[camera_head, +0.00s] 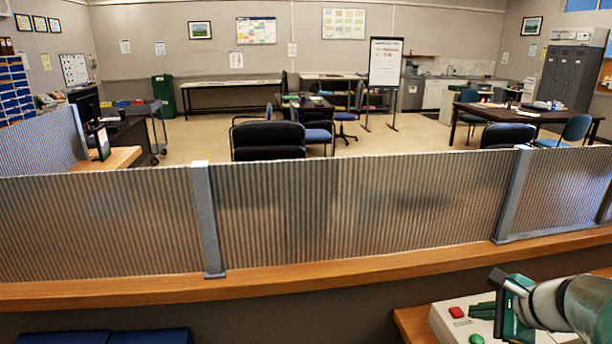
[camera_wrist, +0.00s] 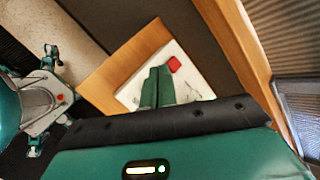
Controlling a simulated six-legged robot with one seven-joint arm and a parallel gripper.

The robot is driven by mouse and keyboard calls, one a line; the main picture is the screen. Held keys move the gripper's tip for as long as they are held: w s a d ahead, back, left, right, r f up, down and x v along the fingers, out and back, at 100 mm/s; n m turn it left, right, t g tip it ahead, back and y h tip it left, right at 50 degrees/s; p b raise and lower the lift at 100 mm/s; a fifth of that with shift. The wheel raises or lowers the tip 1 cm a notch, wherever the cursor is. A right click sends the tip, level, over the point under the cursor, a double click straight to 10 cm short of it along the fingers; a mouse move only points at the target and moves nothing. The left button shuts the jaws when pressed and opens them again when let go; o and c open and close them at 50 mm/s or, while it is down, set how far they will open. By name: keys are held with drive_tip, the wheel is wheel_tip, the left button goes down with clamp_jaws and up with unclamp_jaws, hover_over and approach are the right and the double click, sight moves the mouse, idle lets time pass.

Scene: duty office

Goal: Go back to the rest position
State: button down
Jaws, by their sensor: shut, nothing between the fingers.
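My gripper (camera_head: 482,310) is at the lower right of the head view, above a white control box. Its two green fingers also show in the wrist view (camera_wrist: 158,78), side by side and shut with nothing between them. The white box (camera_head: 441,325) has a red button (camera_head: 456,312) and a green button (camera_head: 476,339). In the wrist view the red button (camera_wrist: 174,64) lies just beyond the fingertips, and the green button is hidden. I cannot tell whether the fingers touch the box.
The box stands on a wooden surface (camera_wrist: 100,92). A wooden ledge (camera_head: 340,270) with a corrugated translucent screen (camera_head: 420,200) crosses in front of me. Beyond it are chairs, desks, a flip chart (camera_head: 386,62) and open floor. Blue seats (camera_head: 150,337) show at the lower left.

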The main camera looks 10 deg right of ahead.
drive_tip(key=s+a+r+n+g+h, duration=0.1)
drive_tip(key=s+a+n, duration=0.4)
drive_tip(key=a+n, duration=0.6)
drive_tip(key=s+a+r+n+g+h, duration=0.1)
drive_tip(key=s+a+n, duration=0.4)
drive_tip(key=a+n, duration=0.6)
drive_tip(key=shift+a+r+n+g, duration=0.3)
drive_tip(key=shift+a+r, duration=0.3)
drive_tip(key=shift+a, duration=0.55)
drive_tip(key=shift+d, duration=0.15)
